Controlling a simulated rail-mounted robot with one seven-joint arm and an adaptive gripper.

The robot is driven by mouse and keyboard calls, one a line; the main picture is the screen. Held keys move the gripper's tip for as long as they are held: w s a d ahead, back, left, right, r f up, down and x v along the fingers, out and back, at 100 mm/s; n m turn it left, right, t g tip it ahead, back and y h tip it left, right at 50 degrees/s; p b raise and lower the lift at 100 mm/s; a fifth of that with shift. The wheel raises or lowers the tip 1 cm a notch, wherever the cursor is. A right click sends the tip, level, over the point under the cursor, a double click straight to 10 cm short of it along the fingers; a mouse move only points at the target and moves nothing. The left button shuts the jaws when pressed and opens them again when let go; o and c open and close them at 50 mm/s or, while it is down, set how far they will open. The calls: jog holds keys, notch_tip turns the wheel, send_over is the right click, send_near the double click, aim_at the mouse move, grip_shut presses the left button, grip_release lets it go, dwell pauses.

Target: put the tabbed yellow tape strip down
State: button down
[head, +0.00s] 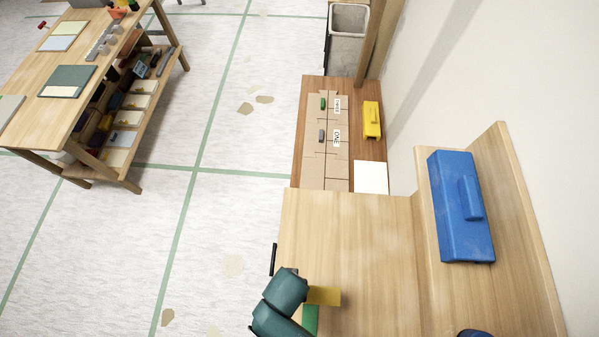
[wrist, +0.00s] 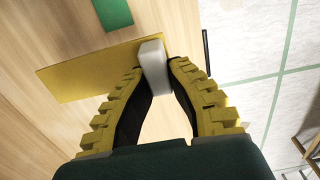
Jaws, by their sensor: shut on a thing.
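The tabbed yellow tape strip (wrist: 85,72) is a flat yellow piece with a pale grey tab (wrist: 153,60) at one end. In the wrist view my gripper (wrist: 157,70) has its yellow-and-black fingers closed on that tab. In the head view the yellow strip (head: 325,296) sticks out to the right of my teal gripper body, over the near wooden bench (head: 350,235). My fingertips are hidden there. I cannot tell whether the strip touches the wood or hangs just above it.
A green strip (head: 310,319) lies close by on the bench, also in the wrist view (wrist: 112,12). A blue case (head: 455,225) stands at the right. Beyond are brown boards (head: 315,165), a yellow block (head: 371,120) and a white sheet (head: 371,177). The bench middle is clear.

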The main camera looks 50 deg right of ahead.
jog(key=shift+w+d+r, duration=0.1)
jog(key=shift+w+d, duration=0.05)
jog(key=shift+f, duration=0.2)
notch_tip(320, 180, down, 10)
jog(key=shift+r+b, duration=0.15)
jog(key=shift+b, duration=0.35)
jog(key=shift+f, duration=0.3)
jog(key=c, duration=1.2)
grip_release()
